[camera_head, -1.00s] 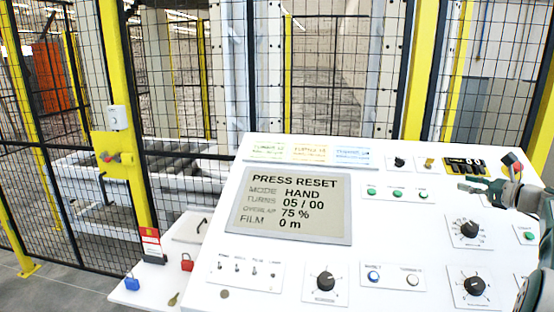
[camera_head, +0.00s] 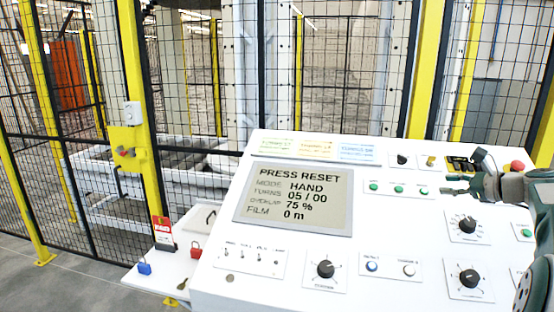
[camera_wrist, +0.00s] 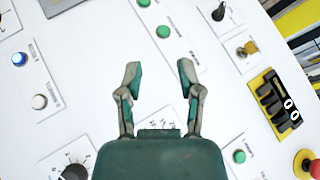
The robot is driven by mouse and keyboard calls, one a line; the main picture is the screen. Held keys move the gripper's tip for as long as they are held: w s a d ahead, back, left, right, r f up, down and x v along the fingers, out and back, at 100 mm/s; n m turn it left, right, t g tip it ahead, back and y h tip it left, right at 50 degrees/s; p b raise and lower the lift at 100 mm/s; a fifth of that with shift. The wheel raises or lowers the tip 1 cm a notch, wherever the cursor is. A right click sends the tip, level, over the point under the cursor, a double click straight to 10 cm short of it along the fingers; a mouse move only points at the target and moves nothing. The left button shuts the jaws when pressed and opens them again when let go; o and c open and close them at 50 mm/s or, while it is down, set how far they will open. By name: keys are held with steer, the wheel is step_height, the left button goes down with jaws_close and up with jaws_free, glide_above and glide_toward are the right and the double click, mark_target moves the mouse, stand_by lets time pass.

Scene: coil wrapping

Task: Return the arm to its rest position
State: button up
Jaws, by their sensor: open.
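My gripper (camera_head: 458,185) is at the right of the head view, over the upper right of the white control panel (camera_head: 215,285). In the wrist view my gripper (camera_wrist: 160,78) has its two fingers spread apart with nothing between them. The panel face lies beyond the fingertips, with green buttons (camera_wrist: 163,31) just past them. My arm enters from the right edge and hides part of the panel there.
The panel screen (camera_head: 295,200) reads PRESS RESET, MODE HAND, TURNS 05 / 00. A red mushroom button (camera_head: 517,166) and a yellow-black counter (camera_head: 458,164) sit near my gripper. A yellow-posted mesh fence (camera_head: 135,75) stands behind. A red padlock (camera_head: 196,254) lies on the side shelf.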

steer(key=s+a+f+n+g+h, duration=0.1)
steer(key=s+a+n+g, duration=0.2)
steer(key=a, duration=0.4)
steer(key=s+a+n+g+h, duration=0.1)
steer(key=s+a+n, duration=0.3)
steer(key=s+a, duration=0.3)
steer(key=s+a+f+n+g+h, duration=0.1)
steer(key=s+a+n, duration=0.2)
steer(key=a, duration=0.5)
steer(key=s+a+f+n+h, duration=0.1)
steer(key=s+a+f+n, duration=0.1)
steer(key=s, duration=0.5)
steer(key=s+a+f+n+g+h, duration=0.1)
steer(key=s+a+f+n+h, duration=0.1)
steer(key=s+f+n, duration=0.3)
steer(key=s+a+f+n+h, duration=0.1)
steer(key=s+a+f+n, duration=0.2)
steer(key=s+n, duration=0.3)
steer(key=s+f, duration=0.1)
steer(key=s, duration=0.3)
steer(key=shift+s+f+n+g, duration=0.15)
steer(key=shift+s+n+g, duration=0.1)
steer(key=shift+n+g, duration=0.05)
